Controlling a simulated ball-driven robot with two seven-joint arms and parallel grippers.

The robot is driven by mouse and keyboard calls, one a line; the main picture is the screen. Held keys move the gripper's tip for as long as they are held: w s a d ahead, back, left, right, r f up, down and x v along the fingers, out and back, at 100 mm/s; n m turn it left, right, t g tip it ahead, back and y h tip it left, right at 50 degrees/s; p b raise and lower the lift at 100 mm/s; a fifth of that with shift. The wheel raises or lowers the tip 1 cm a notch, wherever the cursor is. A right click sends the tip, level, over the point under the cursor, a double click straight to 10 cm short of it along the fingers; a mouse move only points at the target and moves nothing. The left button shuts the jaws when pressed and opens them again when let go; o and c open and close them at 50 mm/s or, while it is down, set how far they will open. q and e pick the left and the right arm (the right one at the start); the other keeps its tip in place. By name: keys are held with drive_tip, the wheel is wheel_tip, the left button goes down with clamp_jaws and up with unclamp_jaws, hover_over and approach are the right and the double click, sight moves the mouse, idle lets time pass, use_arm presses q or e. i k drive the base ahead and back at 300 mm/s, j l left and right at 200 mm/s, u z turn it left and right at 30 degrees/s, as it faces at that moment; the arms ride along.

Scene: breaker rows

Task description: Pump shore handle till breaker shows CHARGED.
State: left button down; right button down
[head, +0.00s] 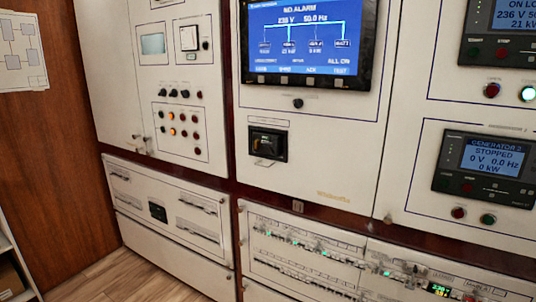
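A black breaker unit (267,144) is set in the middle cabinet door, below the large blue screen. A small light lever-like part (265,162) shows at its lower edge; I cannot tell whether it is the pump handle. The label above the unit and any CHARGED sign are too small to read. A smaller black unit (158,212) sits in the lower left panel. I cannot tell from the labels which unit is the shore breaker. Neither of my grippers is in view.
The large screen (307,40) reads NO ALARM, 236 V, 50.0 Hz. A generator display (491,160) at right reads STOPPED. Rows of small breakers (305,248) fill the lower panel. A wooden wall (60,170) and shelf edge bound the left; wooden floor (120,278) shows lower left.

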sight(270, 145)
drive_tip(key=i+z, duration=0.35)
drive_tip(key=i, duration=1.2)
drive_tip(key=j, duration=0.1)
